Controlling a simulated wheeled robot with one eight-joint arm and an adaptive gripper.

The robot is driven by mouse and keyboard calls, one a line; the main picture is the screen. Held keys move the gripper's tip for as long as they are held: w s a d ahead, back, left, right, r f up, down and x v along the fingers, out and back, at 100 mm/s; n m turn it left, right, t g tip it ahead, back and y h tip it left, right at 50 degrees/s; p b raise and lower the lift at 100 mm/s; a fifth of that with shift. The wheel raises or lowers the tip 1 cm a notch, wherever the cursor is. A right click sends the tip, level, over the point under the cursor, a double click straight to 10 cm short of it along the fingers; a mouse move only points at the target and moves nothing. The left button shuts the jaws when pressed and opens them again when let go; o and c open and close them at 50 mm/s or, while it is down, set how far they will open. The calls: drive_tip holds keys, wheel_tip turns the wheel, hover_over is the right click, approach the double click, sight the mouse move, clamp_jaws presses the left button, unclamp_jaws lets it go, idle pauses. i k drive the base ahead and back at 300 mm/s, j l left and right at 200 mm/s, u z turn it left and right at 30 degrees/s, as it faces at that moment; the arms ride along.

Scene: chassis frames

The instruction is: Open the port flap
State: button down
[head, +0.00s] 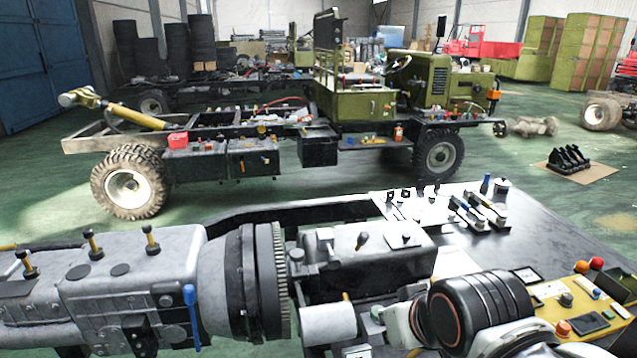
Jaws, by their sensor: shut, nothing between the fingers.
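I cannot clearly pick out the port flap in the head view. The near chassis carries a grey gearbox housing (120,290) at the lower left, with dark oval caps, yellow-topped pegs and a blue-handled lever (191,312). A dark grey box (365,250) with small knobs on its lid sits right of the large toothed ring (280,280). My arm, with a black joint, reaches in from the lower right and hides part of the chassis behind it. I cannot make out my gripper or its fingers.
A black bench top (520,240) with several small tools and a bare middle lies at the right. A yellow panel (580,310) with buttons stands near my arm. A green truck chassis (390,95) stands behind, across open green floor (270,200).

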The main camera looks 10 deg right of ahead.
sight(406, 239)
drive_tip(key=i+l, duration=0.1)
drive_tip(key=l, duration=0.35)
drive_tip(key=i+l, duration=0.15)
drive_tip(key=l, duration=0.3)
drive_tip(key=i+l, duration=0.1)
drive_tip(key=l, duration=0.35)
